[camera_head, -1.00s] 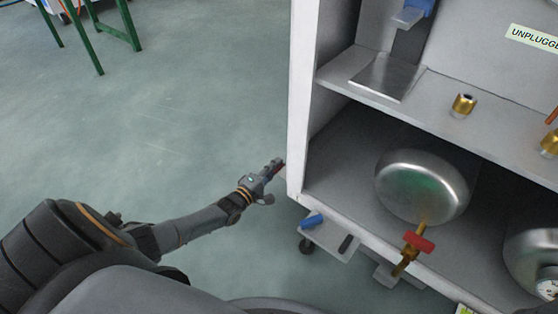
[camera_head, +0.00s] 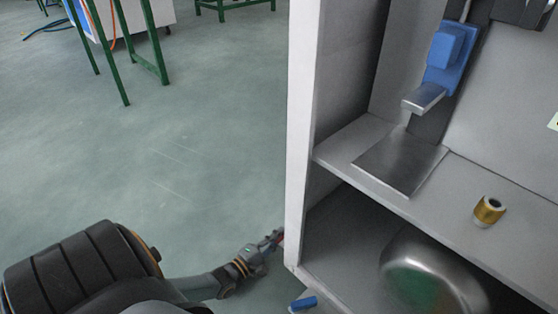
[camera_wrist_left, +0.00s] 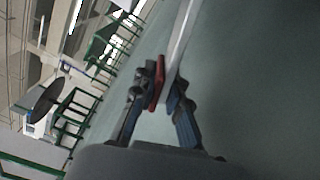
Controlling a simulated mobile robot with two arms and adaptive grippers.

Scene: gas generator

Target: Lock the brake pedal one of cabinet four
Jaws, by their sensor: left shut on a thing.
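The open grey cabinet (camera_head: 297,150) stands on the right in the head view. No label tells me whether it is cabinet four. A small blue pedal-like part (camera_head: 303,303) shows at the bottom edge, below the cabinet's front left corner, mostly cut off. My left gripper (camera_head: 278,238) is low beside the cabinet's left side, above and left of the blue part. In the left wrist view its fingers (camera_wrist_left: 167,100) are close together, with red on one inner side. The thing between them is unclear. A pale strip (camera_wrist_left: 182,40) runs beyond the fingertips. My right gripper is not in view.
A blue device (camera_head: 440,58) hangs inside the cabinet above a metal plate (camera_head: 400,163). A brass fitting (camera_head: 489,211) stands on the shelf, and a rounded metal vessel (camera_head: 432,275) is below. Green-legged tables (camera_head: 150,45) stand at the back left. The floor between is clear.

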